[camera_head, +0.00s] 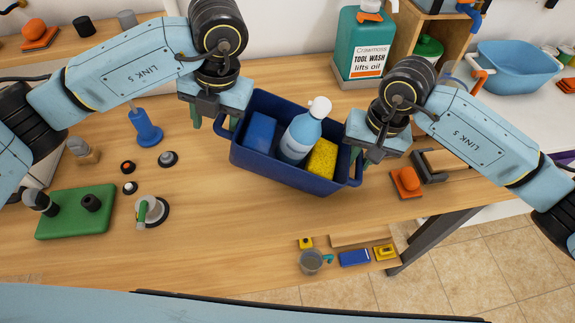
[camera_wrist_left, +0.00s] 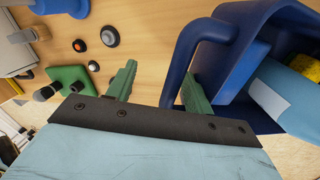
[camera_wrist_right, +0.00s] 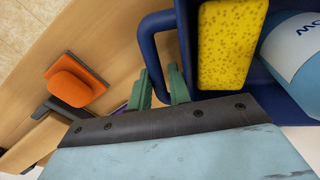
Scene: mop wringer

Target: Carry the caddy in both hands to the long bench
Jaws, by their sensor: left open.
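The dark blue caddy (camera_head: 268,175) stands on the wooden bench between my grippers, with a handle at each end. It holds a blue box (camera_head: 258,132), a light blue bottle (camera_head: 299,138) with a white cap and a yellow sponge (camera_head: 322,159). My left gripper (camera_wrist_left: 158,80) is open at the caddy's left handle (camera_wrist_left: 190,50), whose lower part lies between the spread fingers. My right gripper (camera_wrist_right: 160,80) has its fingers close together on both sides of the right handle (camera_wrist_right: 148,45) and looks shut on it. The head view partly hides both sets of fingertips.
A green block (camera_head: 75,222), a blue funnel-like piece (camera_head: 147,132) and several small knobs lie left of the caddy. An orange object (camera_head: 406,181) sits close to its right. A tool wash jug (camera_head: 361,45) stands behind. A white surface with a blue basin (camera_head: 510,65) is at right.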

